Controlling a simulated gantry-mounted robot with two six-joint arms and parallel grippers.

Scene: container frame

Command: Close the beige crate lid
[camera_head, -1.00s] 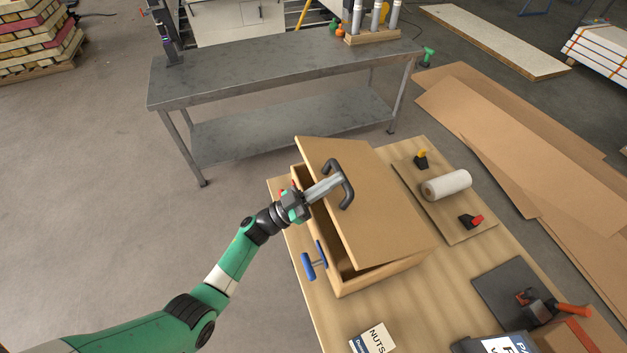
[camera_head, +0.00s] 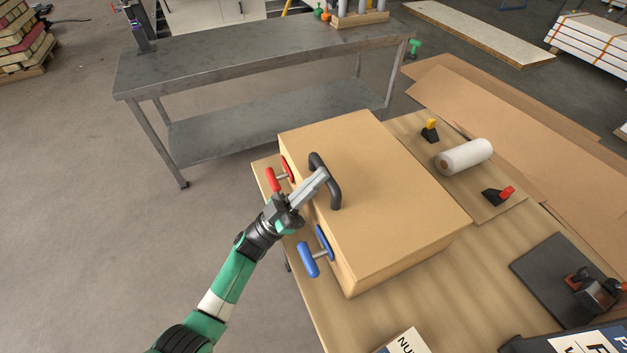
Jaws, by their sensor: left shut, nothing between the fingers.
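The beige crate (camera_head: 400,277) stands on the wooden table. Its flat lid (camera_head: 385,170) lies down over the box, and I see no gap along its visible edges. A black bar-shaped handle (camera_head: 334,192) sits on the lid near its left edge. My left gripper (camera_head: 320,174) is shut and empty, its silver fingertips at the handle above the lid; I cannot tell whether they touch it. My right gripper is not in view.
A board right of the crate holds a white roll (camera_head: 466,156), a yellow-black clamp (camera_head: 430,129) and a red-black clamp (camera_head: 499,194). A dark plate (camera_head: 548,285) with a tool lies front right. A grey metal bench (camera_head: 250,60) stands behind.

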